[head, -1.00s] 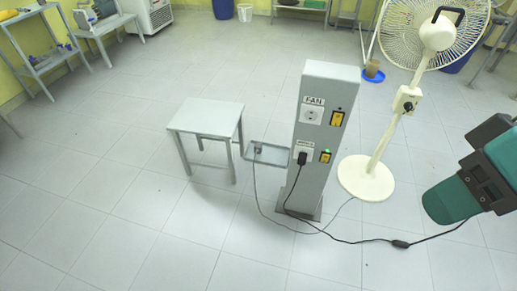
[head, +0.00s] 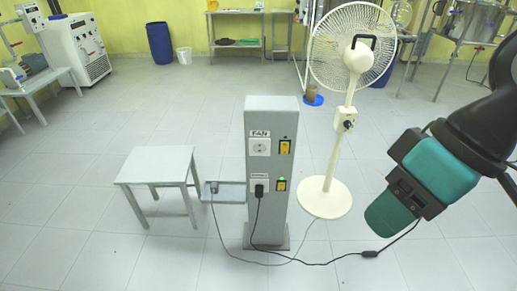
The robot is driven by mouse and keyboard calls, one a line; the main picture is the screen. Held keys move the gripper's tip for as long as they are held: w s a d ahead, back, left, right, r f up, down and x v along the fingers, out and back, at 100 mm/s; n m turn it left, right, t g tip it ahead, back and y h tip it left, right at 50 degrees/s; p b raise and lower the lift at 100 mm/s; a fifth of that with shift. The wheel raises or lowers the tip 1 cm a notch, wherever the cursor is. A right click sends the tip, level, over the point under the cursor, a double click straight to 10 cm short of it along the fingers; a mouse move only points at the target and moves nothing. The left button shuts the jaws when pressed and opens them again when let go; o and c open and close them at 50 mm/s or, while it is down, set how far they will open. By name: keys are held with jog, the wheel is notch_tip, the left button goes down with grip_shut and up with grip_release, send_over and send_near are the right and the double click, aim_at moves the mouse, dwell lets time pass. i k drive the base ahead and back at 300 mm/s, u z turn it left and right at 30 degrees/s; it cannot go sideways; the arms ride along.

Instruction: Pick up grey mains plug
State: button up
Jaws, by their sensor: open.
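The grey mains plug (head: 213,190) lies in a small shallow tray (head: 233,191) on the left side of the grey socket post (head: 270,170). It looks small, and its prongs cannot be made out. My gripper (head: 388,222), teal and black, hangs at the right of the picture, well to the right of the tray. It is open, with nothing seen in it; its fingertips are not clearly shown.
A black plug (head: 259,190) sits in the lower socket; its cable crosses the floor. The upper socket (head: 260,147), labelled FAN, is empty. A white fan (head: 325,195) stands behind right of the post. A grey stool (head: 158,165) stands left of the tray. Front floor is mostly clear.

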aim_at(214, 187)
jog(key=u, duration=0.25)
jog(key=i, duration=0.3)
jog(key=u, duration=0.85)
jog(key=i, duration=1.5)
jog(key=z, duration=0.5)
